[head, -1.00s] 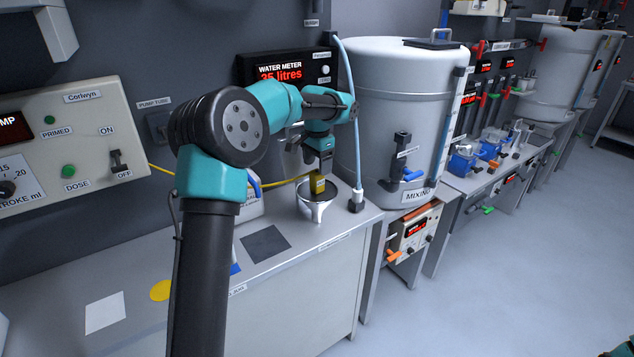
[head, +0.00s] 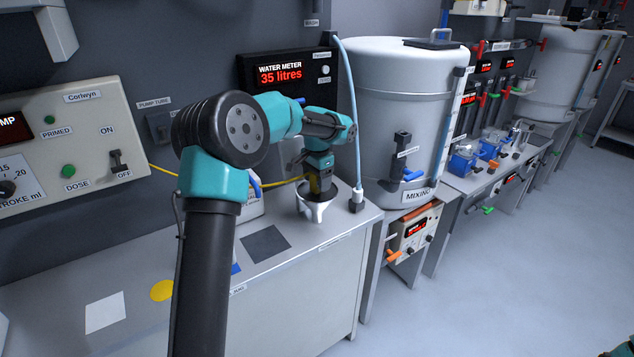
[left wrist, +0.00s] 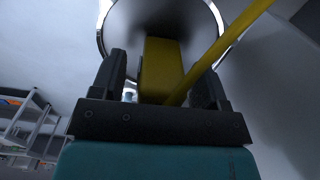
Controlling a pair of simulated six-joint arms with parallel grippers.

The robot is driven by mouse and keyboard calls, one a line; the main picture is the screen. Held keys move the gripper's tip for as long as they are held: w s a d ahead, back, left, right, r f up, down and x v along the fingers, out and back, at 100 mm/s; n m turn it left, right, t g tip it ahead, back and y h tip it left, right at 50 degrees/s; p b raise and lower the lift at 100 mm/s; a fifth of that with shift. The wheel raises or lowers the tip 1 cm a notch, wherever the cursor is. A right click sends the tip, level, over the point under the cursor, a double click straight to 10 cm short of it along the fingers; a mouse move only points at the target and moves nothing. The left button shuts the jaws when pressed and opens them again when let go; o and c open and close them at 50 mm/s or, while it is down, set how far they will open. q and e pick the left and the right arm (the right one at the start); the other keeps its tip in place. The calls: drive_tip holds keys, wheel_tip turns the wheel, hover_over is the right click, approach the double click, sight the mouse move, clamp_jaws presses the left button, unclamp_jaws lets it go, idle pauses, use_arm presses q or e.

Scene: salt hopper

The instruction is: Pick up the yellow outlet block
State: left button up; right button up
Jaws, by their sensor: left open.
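The yellow outlet block (left wrist: 160,68) shows in the left wrist view between the two dark fingers of my left gripper (left wrist: 163,85). A yellow tube runs from it toward the upper right. Behind it is the round mouth of a shiny metal funnel-like vessel (left wrist: 215,12). In the head view my left gripper (head: 318,180) is over this vessel (head: 317,210), pointing down, and hides most of the block (head: 314,184). The fingers stand on both sides of the block, open.
A pale blue hose (head: 355,130) hangs just right of my left gripper, in front of the large grey mixing tank (head: 395,110). A white container (head: 251,205) stands left of the vessel. The bench front has free room around a dark square (head: 265,243).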

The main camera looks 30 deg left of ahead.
use_arm(q)
drive_tip(key=shift+c, duration=0.5)
drive_tip(key=c, duration=0.9)
drive_tip(key=shift+r, duration=0.15)
drive_tip(key=shift+c, duration=0.2)
drive_tip(key=shift+r, duration=1.55)
drive_tip(key=shift+s+d+r, duration=0.15)
drive_tip(key=shift+s, duration=0.05)
drive_tip(key=s+d+r, duration=0.1)
drive_tip(key=s+d, duration=0.7)
drive_tip(key=s, duration=0.5)
drive_tip(key=shift+s+r, duration=0.15)
drive_tip(key=shift+r, duration=0.05)
